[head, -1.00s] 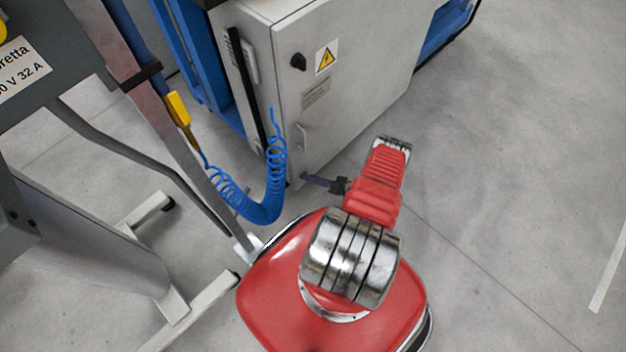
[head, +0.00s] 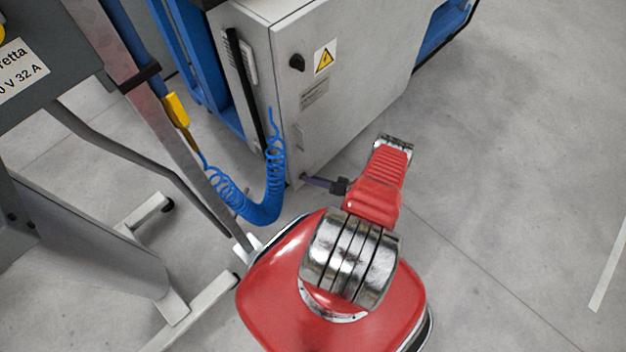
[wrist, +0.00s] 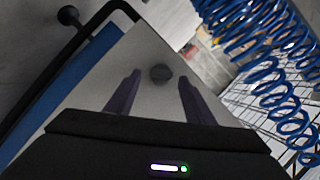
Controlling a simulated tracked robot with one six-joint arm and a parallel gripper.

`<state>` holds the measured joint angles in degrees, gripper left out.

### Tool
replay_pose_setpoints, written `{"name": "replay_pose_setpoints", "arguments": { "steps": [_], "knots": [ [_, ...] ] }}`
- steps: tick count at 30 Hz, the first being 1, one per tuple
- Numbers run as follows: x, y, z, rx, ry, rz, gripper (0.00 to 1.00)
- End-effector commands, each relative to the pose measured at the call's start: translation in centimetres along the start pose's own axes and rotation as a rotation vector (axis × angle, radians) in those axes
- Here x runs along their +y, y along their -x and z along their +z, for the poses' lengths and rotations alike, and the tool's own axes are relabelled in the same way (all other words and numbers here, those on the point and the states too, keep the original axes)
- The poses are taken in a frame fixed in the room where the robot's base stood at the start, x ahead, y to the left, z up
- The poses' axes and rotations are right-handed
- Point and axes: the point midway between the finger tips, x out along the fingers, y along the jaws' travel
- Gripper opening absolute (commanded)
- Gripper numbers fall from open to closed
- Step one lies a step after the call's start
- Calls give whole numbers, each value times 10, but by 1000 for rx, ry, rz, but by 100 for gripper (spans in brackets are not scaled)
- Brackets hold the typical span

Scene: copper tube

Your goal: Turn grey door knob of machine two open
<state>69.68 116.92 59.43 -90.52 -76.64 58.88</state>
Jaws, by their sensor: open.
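A round dark grey knob (wrist: 160,74) sits on a pale panel in the wrist view. My gripper (wrist: 160,80) is open and empty, with one purple finger at each side of the knob in the picture. A gap shows between the knob and both fingers, and I cannot tell how far ahead it is. In the head view my gripper (head: 316,182) is at the lower front corner of the grey cabinet (head: 365,70). The knob between the fingers cannot be made out there. A black knob (head: 297,62) is higher on the cabinet door, beside a yellow warning sign (head: 325,57).
A coiled blue hose (head: 268,205) hangs just left of my arm and fills the right of the wrist view (wrist: 270,40). A grey stand (head: 95,240) with metal legs is at the left. The floor (head: 520,170) to the right is clear.

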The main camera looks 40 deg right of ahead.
Motion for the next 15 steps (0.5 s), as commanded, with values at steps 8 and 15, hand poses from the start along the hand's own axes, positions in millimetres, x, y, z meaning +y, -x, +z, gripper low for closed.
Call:
{"name": "replay_pose_setpoints", "arguments": {
  "steps": [8,15],
  "knots": [
    [1,36,-2,5,-1,3,48],
    [1,69,-1,4,-1,3,48]
  ]
}}
